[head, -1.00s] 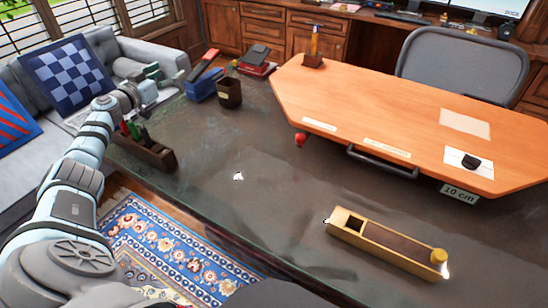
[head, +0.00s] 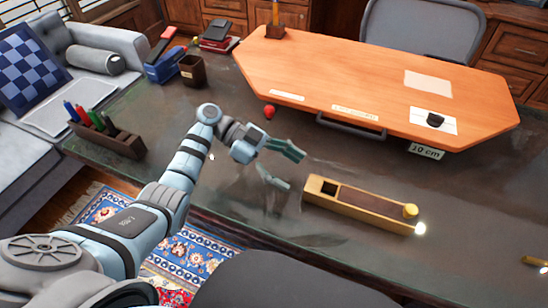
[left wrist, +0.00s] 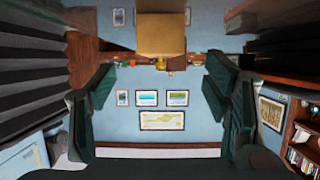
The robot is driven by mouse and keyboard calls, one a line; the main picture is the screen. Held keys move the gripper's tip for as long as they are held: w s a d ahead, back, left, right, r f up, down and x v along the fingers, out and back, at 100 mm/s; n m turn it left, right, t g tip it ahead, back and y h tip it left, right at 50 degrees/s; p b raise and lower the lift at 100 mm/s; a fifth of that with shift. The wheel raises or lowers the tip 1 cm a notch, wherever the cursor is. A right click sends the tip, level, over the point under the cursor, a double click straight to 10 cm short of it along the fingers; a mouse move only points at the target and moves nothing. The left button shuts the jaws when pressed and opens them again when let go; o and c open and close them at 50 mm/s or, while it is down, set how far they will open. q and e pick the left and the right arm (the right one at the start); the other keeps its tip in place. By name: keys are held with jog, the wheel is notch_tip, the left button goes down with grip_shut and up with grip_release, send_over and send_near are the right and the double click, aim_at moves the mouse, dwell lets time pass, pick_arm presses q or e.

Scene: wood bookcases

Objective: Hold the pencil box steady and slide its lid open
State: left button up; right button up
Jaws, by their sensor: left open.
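The pencil box (head: 345,210) is a long, light wooden box lying on the dark desk, right of centre in the head view. It has a dark square opening at its left end, a brown top panel (head: 372,203) that is probably the lid, and a round yellow knob (head: 410,210) at its right end. My left gripper (head: 296,171) is open and empty, just off the box's left end, its fingers pointing toward it. In the left wrist view, a tan wooden block (left wrist: 160,36), apparently the box's end, shows at top centre, beyond the spread fingers. My right gripper is not in view.
An orange wooden desktop (head: 370,85) lies behind the box. A pen holder (head: 108,138), a dark cup (head: 192,70) and a red ball (head: 269,111) stand farther left. A brass-coloured item (head: 537,262) lies at the right edge. The desk around the box is clear.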

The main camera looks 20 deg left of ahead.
aim_at(312, 183)
pick_arm(q)
jog(key=x, duration=0.8)
jog(key=shift+c, duration=0.2)
jog(key=c, duration=1.4)
jog(key=shift+c, duration=0.2)
